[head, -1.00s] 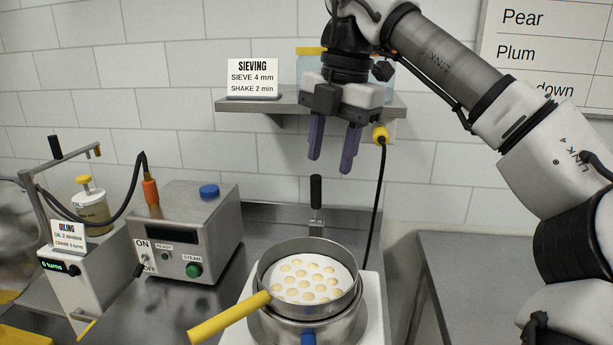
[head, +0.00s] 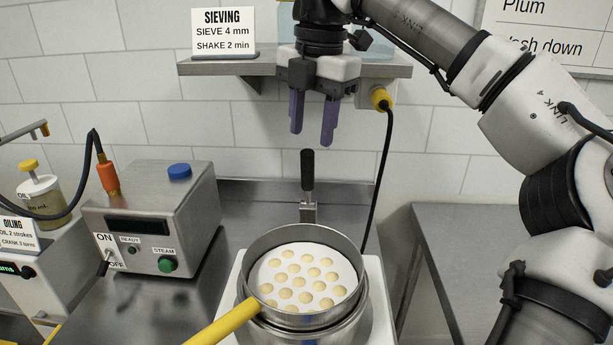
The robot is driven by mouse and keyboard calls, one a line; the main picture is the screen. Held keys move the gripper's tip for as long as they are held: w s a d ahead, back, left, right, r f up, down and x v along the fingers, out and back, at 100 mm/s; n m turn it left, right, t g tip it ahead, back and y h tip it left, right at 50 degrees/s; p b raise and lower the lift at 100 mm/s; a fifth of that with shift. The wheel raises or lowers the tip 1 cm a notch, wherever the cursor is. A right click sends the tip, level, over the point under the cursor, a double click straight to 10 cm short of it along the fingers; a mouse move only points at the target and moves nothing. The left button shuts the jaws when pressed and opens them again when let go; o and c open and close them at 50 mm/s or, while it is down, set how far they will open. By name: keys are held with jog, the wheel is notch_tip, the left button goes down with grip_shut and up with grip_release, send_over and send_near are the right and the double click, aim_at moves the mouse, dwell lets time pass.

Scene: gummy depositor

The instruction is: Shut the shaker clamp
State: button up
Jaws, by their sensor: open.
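The shaker clamp's black-handled lever (head: 308,172) stands upright behind the round metal sieve (head: 342,245), on a metal bracket (head: 308,211). The sieve has a white perforated disc (head: 296,270) with several pale round spots. It sits on a metal pan (head: 315,335) over the white shaker base (head: 383,310). A yellow handle (head: 222,325) sticks out to the lower left. My gripper (head: 312,138) points down with its purple fingers apart and empty. In the picture it appears just above the lever's top; the exact depth gap is hard to tell.
A shelf (head: 225,66) with a sieving sign (head: 223,33) is behind my gripper. A yellow plug (head: 380,97) and black cable hang at its right. A steam box (head: 150,225) and oiling station (head: 40,260) stand at left. The right-hand table (head: 465,260) is bare.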

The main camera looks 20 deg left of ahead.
aim_at(307, 189)
jog(key=f, duration=0.2)
jog(key=f+p, duration=0.1)
jog(key=f, duration=0.5)
jog(key=shift+w+a+f, duration=0.15)
jog(key=shift+a+f, duration=0.1)
jog(key=shift+a, duration=0.15)
grip_shut()
